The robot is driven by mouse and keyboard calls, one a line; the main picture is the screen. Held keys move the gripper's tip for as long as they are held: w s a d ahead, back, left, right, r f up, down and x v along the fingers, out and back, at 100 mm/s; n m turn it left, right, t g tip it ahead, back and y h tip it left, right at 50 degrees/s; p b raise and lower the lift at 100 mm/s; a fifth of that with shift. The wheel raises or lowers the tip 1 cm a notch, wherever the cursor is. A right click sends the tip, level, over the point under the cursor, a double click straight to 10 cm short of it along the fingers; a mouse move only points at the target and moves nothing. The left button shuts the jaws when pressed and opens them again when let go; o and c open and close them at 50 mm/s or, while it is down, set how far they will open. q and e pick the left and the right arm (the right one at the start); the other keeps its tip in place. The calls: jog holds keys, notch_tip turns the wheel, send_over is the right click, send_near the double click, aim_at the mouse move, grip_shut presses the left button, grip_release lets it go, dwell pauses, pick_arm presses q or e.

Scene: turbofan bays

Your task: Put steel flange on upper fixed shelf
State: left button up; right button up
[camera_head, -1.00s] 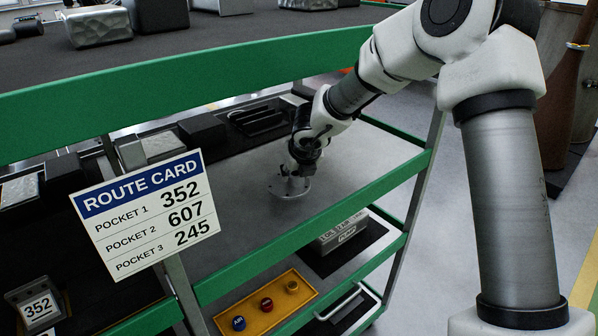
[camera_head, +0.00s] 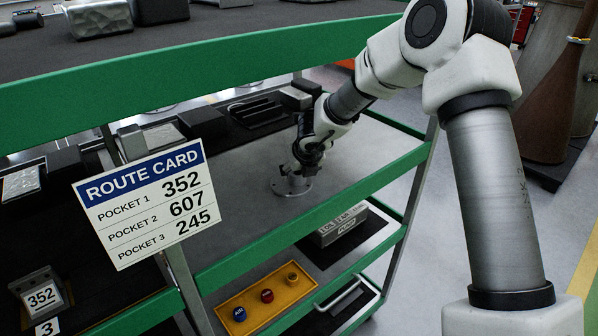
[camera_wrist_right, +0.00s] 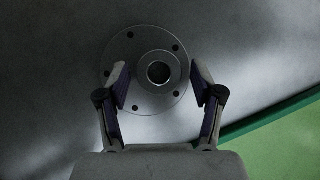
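The steel flange (camera_head: 293,189) is a round grey disc with a raised hub, lying flat on a grey metal shelf (camera_head: 235,196) of a green-framed rack. In the right wrist view the flange (camera_wrist_right: 165,100) shows its bolt holes and the dark bore of its hub. My right gripper (camera_head: 301,168) is directly above the flange. In the wrist view its two fingers (camera_wrist_right: 160,88) stand on either side of the hub, with a gap on each side; it is open. Which level is the upper fixed shelf is not labelled. My left gripper is not in view.
A green-edged top level (camera_head: 230,75) bears several grey blocks. A route card (camera_head: 142,205) hangs at the front left. Dark blocks and trays line the back of the flange's shelf. Below are a lettered metal block (camera_head: 340,228) and a yellow tray (camera_head: 262,305) with small caps.

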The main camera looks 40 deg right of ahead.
jog(key=shift+w, duration=0.1)
jog(key=shift+r, duration=0.35)
jog(key=v, duration=1.1)
jog(key=shift+s+r, duration=0.2)
jog(key=shift+s, duration=0.15)
jog(key=shift+a, duration=0.1)
